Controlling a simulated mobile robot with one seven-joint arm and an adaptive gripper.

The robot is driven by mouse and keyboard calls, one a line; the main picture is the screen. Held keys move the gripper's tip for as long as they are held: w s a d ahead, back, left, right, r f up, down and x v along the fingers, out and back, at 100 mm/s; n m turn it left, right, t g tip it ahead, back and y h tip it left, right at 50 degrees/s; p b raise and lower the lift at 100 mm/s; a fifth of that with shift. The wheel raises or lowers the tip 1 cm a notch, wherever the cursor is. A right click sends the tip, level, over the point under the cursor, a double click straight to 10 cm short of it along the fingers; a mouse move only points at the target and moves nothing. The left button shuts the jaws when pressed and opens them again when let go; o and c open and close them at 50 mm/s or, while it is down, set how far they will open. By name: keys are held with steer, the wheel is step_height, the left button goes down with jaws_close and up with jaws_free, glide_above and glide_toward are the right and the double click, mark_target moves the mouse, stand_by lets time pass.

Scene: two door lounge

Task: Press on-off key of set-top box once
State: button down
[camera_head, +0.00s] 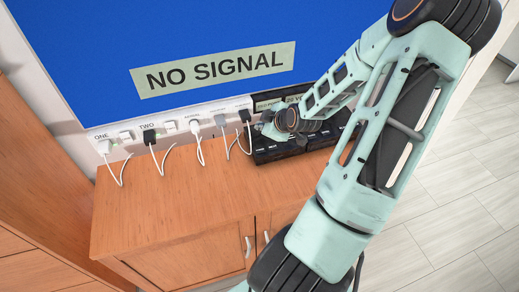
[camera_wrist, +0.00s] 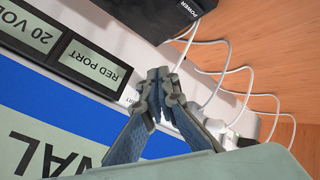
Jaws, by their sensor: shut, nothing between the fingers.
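The set-top box, a long black box (camera_head: 275,153), sits on the cabinet top below the screen. In the wrist view a corner of the black box (camera_wrist: 150,20) shows at the top, with the word POWER on it. I cannot make out the on-off key itself. My gripper (camera_head: 268,129) is over the left part of the box, near the wall; my wrist hides part of the box. In the wrist view my gripper (camera_wrist: 160,78) is shut and empty, its fingertips just below the box corner in the picture. I cannot tell whether they touch anything.
A blue screen with a NO SIGNAL label (camera_head: 213,69) hangs above. Several plugs with loose cables, such as a black plug (camera_head: 150,138), sit along the wall strip. The wooden cabinet top (camera_head: 175,205) is clear in front. A RED PORT label (camera_wrist: 96,64) is near my fingers.

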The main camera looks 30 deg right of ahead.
mark_target(261, 151)
step_height(261, 151, down, 9)
steer(key=b, duration=0.7)
steer(key=shift+b, duration=0.3)
stand_by(1.2)
steer(key=shift+f+b, duration=0.35)
steer(key=shift+f+b, duration=0.35)
steer(key=shift+f, duration=0.05)
stand_by(0.5)
steer(key=shift+r, duration=0.1)
steer(key=shift+r+p, duration=0.7)
steer(key=shift+r, duration=0.05)
